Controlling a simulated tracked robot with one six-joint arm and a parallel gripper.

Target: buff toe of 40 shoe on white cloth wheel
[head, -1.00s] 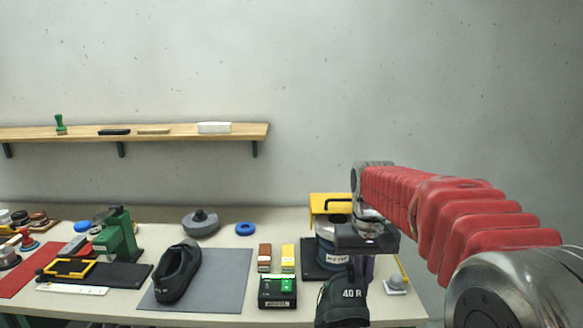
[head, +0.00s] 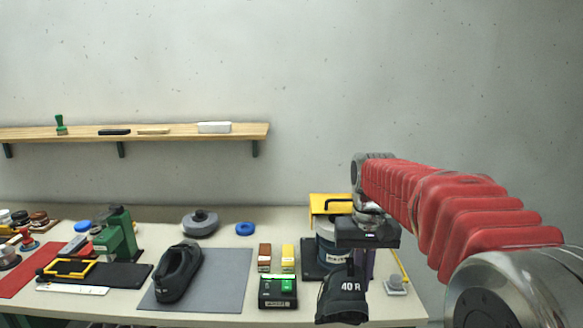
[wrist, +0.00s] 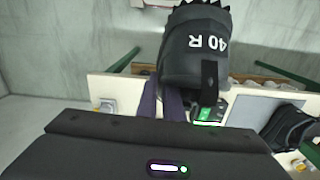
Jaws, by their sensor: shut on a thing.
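The black shoe marked 40 R (head: 342,298) hangs at the front right of the bench, its heel with the printed mark toward the head camera. My gripper (head: 366,266) is shut on it from above and behind. In the wrist view the shoe (wrist: 195,60) fills the upper middle, beside my purple fingers (wrist: 165,102). A machine with a blue-grey drum body (head: 328,250) and yellow guard (head: 330,201) stands behind the shoe, partly covered by my gripper. The white cloth wheel cannot be made out. The toe is hidden in the head view.
A second black shoe (head: 179,272) lies on a grey mat (head: 228,280). A control box with lit green buttons (head: 278,291) stands left of the held shoe. Brown (head: 264,257) and yellow (head: 288,257) bars lie behind it. A small pale-topped device (head: 396,284) sits at right.

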